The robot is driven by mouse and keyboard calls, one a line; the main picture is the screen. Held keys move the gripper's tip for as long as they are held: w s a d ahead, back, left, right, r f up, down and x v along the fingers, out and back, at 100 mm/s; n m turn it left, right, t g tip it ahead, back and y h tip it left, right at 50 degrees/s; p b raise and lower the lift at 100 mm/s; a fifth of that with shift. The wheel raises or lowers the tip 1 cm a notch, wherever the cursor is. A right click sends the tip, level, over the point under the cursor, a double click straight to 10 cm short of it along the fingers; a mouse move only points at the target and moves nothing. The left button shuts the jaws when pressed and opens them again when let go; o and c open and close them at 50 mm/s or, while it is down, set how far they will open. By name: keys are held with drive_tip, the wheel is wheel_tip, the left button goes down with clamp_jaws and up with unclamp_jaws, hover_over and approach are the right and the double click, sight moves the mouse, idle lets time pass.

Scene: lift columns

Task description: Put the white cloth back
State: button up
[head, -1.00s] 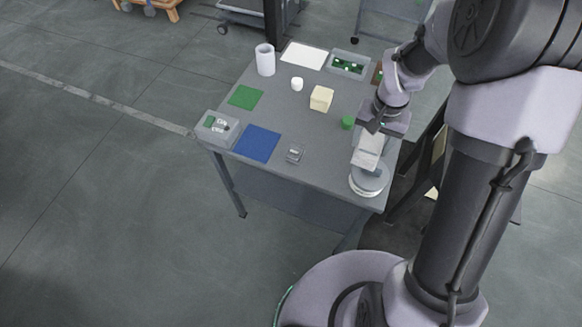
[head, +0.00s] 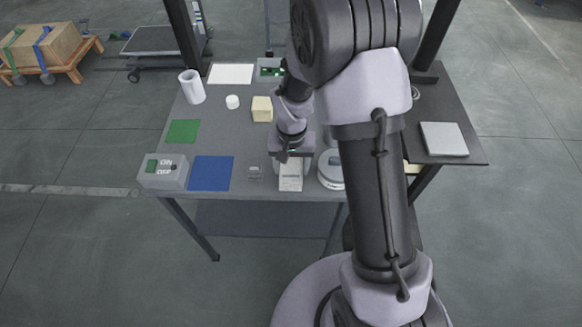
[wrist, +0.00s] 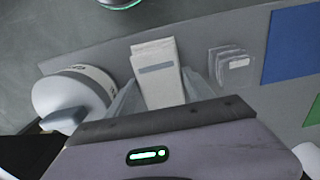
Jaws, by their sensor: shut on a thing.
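The white cloth (head: 291,178) is a folded, pale rectangle near the front edge of the grey table (head: 240,188). In the wrist view the cloth (wrist: 155,70) shows a grey stripe and sits between my two fingers. My gripper (head: 290,160) is shut on the cloth, pointing down, with the cloth's front part sticking out. In the wrist view my gripper (wrist: 160,92) has one finger on each side of it. Whether the cloth touches the tabletop I cannot tell. A flat white mat (head: 231,74) lies at the table's back left.
A round white-and-grey device (head: 331,170) stands close right of the cloth. A small clear item (head: 255,172), a blue mat (head: 211,173) and a grey bin (head: 163,172) lie left. A green mat (head: 183,131), white cylinder (head: 192,86) and beige block (head: 262,109) stand farther back.

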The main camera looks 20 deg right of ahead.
drive_tip(key=shift+f, duration=0.1)
drive_tip(key=o, duration=1.3)
wheel_tip(320, 180, up, 13)
drive_tip(key=p, duration=0.5)
wheel_tip(320, 180, up, 9)
drive_tip(key=t, duration=0.2)
hover_over(291, 169)
drive_tip(key=s, duration=0.3)
drive_tip(key=s+a+r+t, duration=0.1)
drive_tip(key=s+r, duration=0.2)
drive_tip(key=s, duration=0.2)
drive_tip(key=s+a+r+t+y, duration=0.1)
drive_tip(key=s+r, duration=0.3)
drive_tip(key=s, duration=0.1)
drive_tip(key=s+a+r+t+y, duration=0.1)
drive_tip(key=s+a+r, duration=0.1)
drive_tip(key=s+r, duration=0.2)
drive_tip(key=shift+s+m+t, duration=0.4)
drive_tip(key=shift+s, duration=0.65)
